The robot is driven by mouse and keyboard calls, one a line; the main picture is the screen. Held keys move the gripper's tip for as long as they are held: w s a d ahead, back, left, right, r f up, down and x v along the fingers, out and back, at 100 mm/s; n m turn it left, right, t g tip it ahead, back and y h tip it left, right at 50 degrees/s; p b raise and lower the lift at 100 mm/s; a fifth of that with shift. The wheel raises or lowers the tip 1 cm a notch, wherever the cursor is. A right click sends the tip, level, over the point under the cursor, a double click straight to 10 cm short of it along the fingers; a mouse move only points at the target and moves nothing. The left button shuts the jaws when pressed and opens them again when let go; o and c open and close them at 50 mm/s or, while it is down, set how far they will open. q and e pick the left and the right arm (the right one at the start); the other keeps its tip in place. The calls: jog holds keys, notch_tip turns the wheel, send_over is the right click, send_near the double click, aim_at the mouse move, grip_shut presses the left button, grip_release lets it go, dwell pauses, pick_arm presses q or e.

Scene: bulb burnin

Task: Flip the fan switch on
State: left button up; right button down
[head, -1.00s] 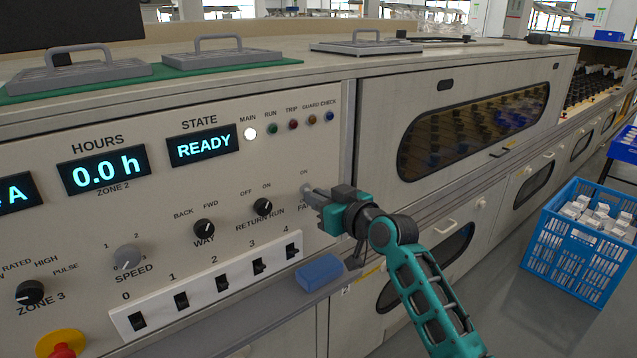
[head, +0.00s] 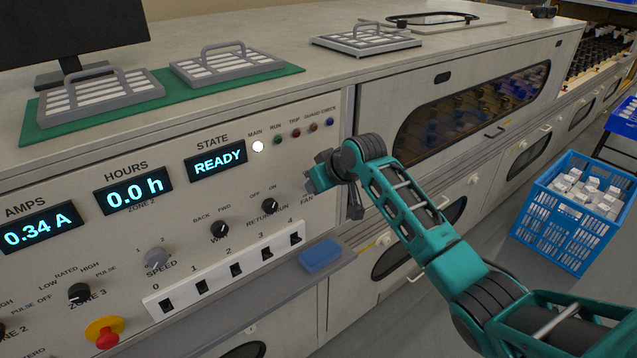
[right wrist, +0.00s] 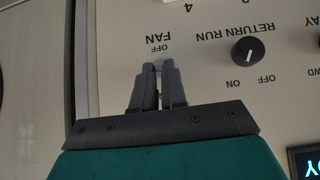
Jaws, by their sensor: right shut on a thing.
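The fan switch (right wrist: 159,66) is a small grey lever on the control panel, just by its FAN and OFF lettering in the right wrist view, which shows the panel upside down. My right gripper (right wrist: 158,82) is shut on the lever, with its two dark fingertips at either side of it. The ON lettering is hidden behind the gripper, and I cannot tell which way the lever leans. In the head view, my right gripper (head: 312,184) covers the switch, right of the return run knob (head: 270,205). My left gripper is not in view.
The control panel (head: 165,225) holds other knobs, a row of black rocker switches (head: 235,269) and a red stop button (head: 106,338). A blue block (head: 321,256) lies on the ledge below. A blue crate (head: 560,240) stands on the floor at right.

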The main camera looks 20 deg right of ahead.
jog(key=shift+w+a+r+g+h, duration=0.1)
jog(key=shift+w+r+g+h, duration=0.1)
jog(key=shift+g, duration=0.3)
jog(key=shift+w+r+g+h, duration=0.1)
jog(key=shift+r+g, duration=0.05)
jog(key=shift+g, duration=0.35)
jog(key=c, duration=1.2)
grip_release()
jog(key=shift+w, duration=0.1)
jog(key=v, duration=1.3)
jog(key=shift+w+a+r, duration=0.15)
